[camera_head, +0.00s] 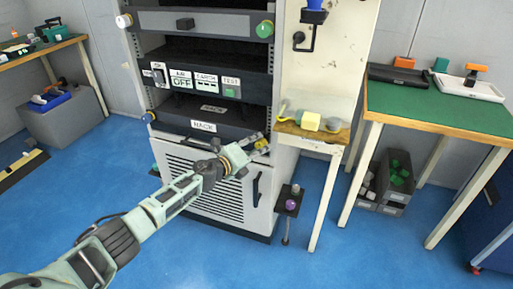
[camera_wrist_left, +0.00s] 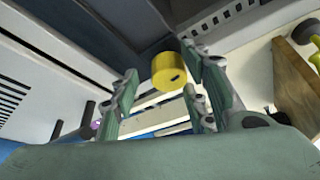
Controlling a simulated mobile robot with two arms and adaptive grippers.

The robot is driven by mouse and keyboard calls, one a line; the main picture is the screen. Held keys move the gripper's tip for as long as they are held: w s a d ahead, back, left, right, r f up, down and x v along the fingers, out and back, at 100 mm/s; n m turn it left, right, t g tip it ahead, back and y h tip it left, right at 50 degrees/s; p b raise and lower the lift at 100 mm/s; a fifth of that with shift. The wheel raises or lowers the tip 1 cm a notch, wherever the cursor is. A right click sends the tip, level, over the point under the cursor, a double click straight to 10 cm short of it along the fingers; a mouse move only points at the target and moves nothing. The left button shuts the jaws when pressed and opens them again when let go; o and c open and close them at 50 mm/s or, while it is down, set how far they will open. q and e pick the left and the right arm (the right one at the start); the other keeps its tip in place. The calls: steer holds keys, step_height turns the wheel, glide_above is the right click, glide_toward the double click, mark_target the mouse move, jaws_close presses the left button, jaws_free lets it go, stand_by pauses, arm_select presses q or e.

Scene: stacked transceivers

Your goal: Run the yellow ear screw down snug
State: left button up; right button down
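The yellow ear screw (camera_wrist_left: 169,70) is a short yellow cylinder at the right front corner of the lowest dark rack unit (camera_head: 207,118). In the head view it is small and partly hidden by my left gripper (camera_head: 254,145). In the left wrist view my left gripper (camera_wrist_left: 162,88) is open, its fingers on either side of the yellow screw. A gap shows between the left finger and the screw; the right fingers are closer, and I cannot tell whether they touch it. My right gripper is not in view.
Other units above carry a green knob (camera_head: 265,29) and a white knob (camera_head: 124,21); a blue knob (camera_head: 149,117) is at the left. A small wooden shelf (camera_head: 311,134) with a yellow tool (camera_head: 309,120) stands close right of the gripper. A green-topped table (camera_head: 430,105) is farther right.

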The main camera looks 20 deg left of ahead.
arm_select(q)
steer(key=shift+r, duration=0.1)
steer(key=v, duration=1.2)
steer(key=shift+o, duration=0.2)
steer(key=shift+d, duration=0.15)
